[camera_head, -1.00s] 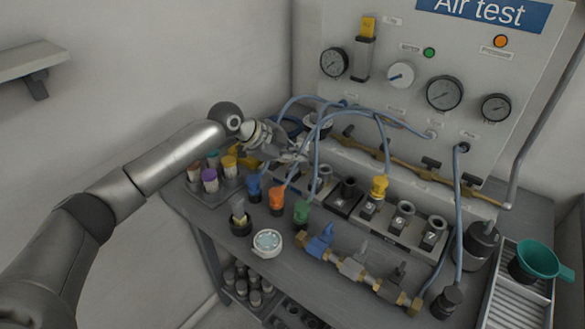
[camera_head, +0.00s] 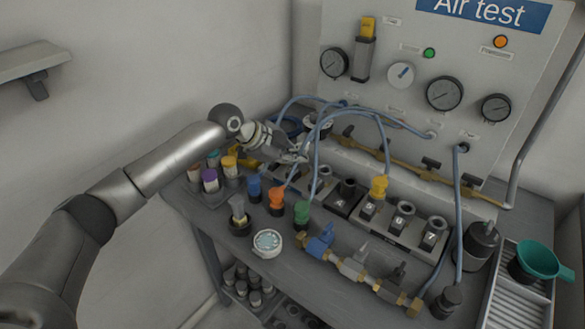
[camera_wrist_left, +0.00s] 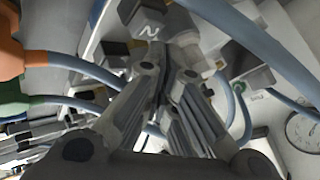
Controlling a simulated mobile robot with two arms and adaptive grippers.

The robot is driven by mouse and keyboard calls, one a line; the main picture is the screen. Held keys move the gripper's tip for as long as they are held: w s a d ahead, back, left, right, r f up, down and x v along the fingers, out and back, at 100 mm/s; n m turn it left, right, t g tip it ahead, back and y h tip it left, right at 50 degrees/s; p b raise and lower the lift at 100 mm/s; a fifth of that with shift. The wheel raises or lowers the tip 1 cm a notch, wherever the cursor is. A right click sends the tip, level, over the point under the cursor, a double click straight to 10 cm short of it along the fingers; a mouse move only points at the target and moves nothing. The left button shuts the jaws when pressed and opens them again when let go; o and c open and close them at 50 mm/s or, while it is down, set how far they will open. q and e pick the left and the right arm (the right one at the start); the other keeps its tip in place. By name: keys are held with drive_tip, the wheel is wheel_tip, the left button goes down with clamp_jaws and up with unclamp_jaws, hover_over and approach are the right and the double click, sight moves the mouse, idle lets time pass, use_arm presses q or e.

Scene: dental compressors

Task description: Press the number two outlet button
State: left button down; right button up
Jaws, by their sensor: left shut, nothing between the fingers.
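The number two outlet button is a dark block marked 2 (camera_wrist_left: 148,30) at the top of the left wrist view. In the head view my left gripper and the blue hoses hide it. My left gripper (camera_head: 301,157) is shut and empty, over the back left of the outlet row. In the left wrist view its fingers (camera_wrist_left: 175,52) reach up just beside and below the 2 block. I cannot tell whether they touch it. Outlets marked 4 (camera_head: 340,203), 5 (camera_head: 369,209), 6 (camera_head: 398,222) and 7 (camera_head: 431,236) show to the right.
Blue hoses (camera_head: 385,145) arch close around my left gripper. Blue, orange (camera_head: 277,197) and green (camera_head: 302,212) connectors stand in front of the row. A brass pipe and the Air test panel (camera_head: 400,100) are behind. A teal funnel (camera_head: 541,261) is at the right.

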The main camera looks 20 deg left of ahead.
sight(294, 171)
use_arm(q)
drive_tip(key=shift+f, duration=0.3)
drive_tip(key=shift+f, duration=0.5)
idle(0.8)
drive_tip(key=shift+r, duration=0.1)
drive_tip(key=shift+r+p, duration=0.7)
drive_tip(key=shift+r, duration=0.1)
wheel_tip(294, 171, up, 5)
drive_tip(key=p, duration=0.4)
